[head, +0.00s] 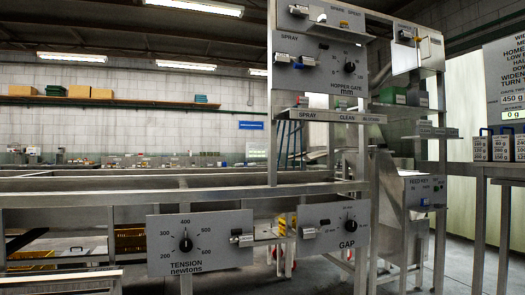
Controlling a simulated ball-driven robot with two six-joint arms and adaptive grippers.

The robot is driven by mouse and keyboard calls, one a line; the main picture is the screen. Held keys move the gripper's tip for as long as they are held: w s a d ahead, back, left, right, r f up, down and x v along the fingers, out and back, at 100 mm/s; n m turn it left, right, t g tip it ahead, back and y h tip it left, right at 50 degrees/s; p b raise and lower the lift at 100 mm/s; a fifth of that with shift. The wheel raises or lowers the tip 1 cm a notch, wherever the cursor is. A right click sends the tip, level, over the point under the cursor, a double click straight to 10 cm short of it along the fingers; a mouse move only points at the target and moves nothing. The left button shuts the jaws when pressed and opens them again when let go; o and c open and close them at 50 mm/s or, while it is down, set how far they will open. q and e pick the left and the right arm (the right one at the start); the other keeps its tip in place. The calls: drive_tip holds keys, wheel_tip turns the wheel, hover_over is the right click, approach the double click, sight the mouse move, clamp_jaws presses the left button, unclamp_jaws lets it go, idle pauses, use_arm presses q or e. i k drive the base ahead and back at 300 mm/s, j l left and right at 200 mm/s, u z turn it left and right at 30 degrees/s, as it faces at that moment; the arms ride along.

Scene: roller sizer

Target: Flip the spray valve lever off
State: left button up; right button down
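A grey upper panel (322,80) on the steel frame carries the label SPRAY at its upper left. Below that label sits a small metal lever fitting (283,58) with a pale handle, and a second similar fitting (305,61) is just to its right. I cannot tell which position either handle is in. A plate above, labelled SPARE SPRAY, has another small fitting (299,11) with a pale handle. Neither of my grippers is in view.
A lower left panel (200,243) has a TENSION dial, and a GAP panel (333,231) stands to its right. A narrow shelf (330,116) labelled SPRAY and CLEAN juts below the upper panel. Weight blocks (491,147) stand on a bench at right.

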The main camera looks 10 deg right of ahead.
sight(296, 66)
drive_tip(key=i, duration=1.65)
